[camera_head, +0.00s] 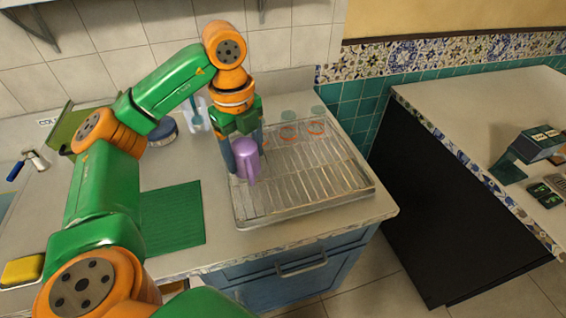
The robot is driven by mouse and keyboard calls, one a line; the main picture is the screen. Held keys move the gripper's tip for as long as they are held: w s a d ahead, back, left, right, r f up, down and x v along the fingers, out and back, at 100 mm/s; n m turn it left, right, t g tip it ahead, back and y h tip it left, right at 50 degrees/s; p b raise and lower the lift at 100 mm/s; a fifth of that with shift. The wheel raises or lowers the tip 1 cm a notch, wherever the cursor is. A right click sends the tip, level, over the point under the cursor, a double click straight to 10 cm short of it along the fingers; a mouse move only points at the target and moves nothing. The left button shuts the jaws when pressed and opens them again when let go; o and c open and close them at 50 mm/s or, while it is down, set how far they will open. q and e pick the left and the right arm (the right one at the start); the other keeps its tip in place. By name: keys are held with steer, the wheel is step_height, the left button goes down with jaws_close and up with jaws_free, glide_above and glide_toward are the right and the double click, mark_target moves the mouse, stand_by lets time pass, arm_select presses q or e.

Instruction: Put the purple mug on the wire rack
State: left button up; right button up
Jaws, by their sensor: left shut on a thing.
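The purple mug (246,158) is upright at the left part of the wire rack (322,182). My left gripper (242,153) points down from above and is shut on the mug, with one finger on each side of it. The mug's base appears at the level of the rack's wires, but I cannot tell whether it touches them. The rack lies in a shallow metal tray on the counter. My right gripper is not in the view.
A green ribbed mat (172,218) lies left of the rack. A yellow sponge (22,270) is at the far left. The rack's middle and right are clear. A gap separates the counter from the right table (470,110).

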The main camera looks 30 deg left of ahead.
arm_select(q)
steer(key=w+f, duration=0.2)
steer(key=w+d+f, duration=0.1)
steer(key=w+f, duration=0.1)
steer(key=w+d+f, duration=0.1)
steer(key=w+f, duration=0.1)
steer(key=w, duration=0.1)
steer(key=shift+d+f+p, duration=0.15)
steer(key=shift+d+p, duration=0.05)
steer(key=shift+p, duration=0.2)
step_height(320, 180, down, 4)
steer(key=shift+r+p, duration=0.25)
steer(key=shift+p, duration=0.55)
steer(key=shift+w+f, duration=0.1)
steer(key=shift+f, duration=0.05)
steer(key=shift+f, duration=0.1)
steer(key=shift+f, duration=0.15)
steer(key=o, duration=1.5)
steer(key=shift+r, duration=0.25)
